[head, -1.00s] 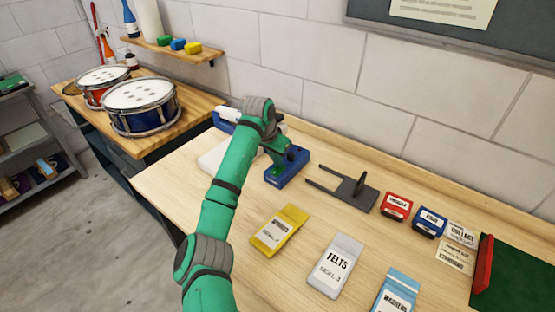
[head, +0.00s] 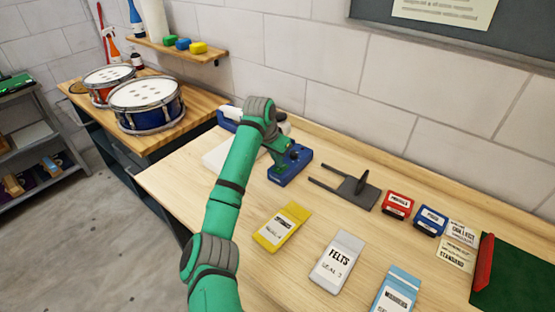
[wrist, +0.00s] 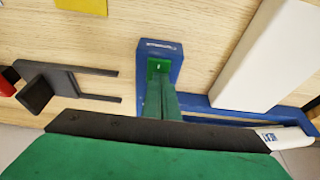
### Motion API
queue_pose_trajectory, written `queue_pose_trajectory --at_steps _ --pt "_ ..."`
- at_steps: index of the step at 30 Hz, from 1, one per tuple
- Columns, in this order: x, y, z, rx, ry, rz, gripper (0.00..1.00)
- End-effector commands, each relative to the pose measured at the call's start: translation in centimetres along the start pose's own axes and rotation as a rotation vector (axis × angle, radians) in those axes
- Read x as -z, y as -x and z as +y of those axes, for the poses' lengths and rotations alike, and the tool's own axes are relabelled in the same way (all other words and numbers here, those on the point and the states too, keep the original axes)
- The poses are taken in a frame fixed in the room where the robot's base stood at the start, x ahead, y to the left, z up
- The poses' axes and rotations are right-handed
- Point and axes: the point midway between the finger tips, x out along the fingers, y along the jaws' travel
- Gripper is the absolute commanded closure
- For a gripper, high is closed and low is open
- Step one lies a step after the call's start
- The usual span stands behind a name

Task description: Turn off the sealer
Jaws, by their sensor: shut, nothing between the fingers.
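The sealer's blue box (head: 294,162) stands on the bench, partly behind my arm. In the wrist view the box (wrist: 173,61) carries a green switch (wrist: 158,66) on its top and a pale label at its far end. A long blue bar and a white-ended lever (wrist: 284,137) lie to its right and appear to belong to the sealer. My gripper (wrist: 160,84) is shut and empty, pointing down with its green fingertips at or just above the switch. I cannot tell whether they touch it. The fingertips hide part of the switch, so its position is unclear.
A white block (wrist: 265,55) lies beside the blue box. A dark grey forked stand (head: 352,190) is close on the right. Yellow (head: 282,226), white (head: 337,262) and blue packets lie in front. Red and blue stamp boxes sit further right. Drums (head: 145,103) stand on the left bench.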

Motion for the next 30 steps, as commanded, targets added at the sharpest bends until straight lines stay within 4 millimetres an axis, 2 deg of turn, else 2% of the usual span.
queue_pose_trajectory --at_steps 14,20,30 --pt "0.0 0.8 -0.2 0.002 0.003 0.001 1.0" --pt "1.4 3.6 -0.1 0.003 0.001 0.002 1.0" --pt "3.1 10.3 0.0 0.002 0.001 0.002 1.0"
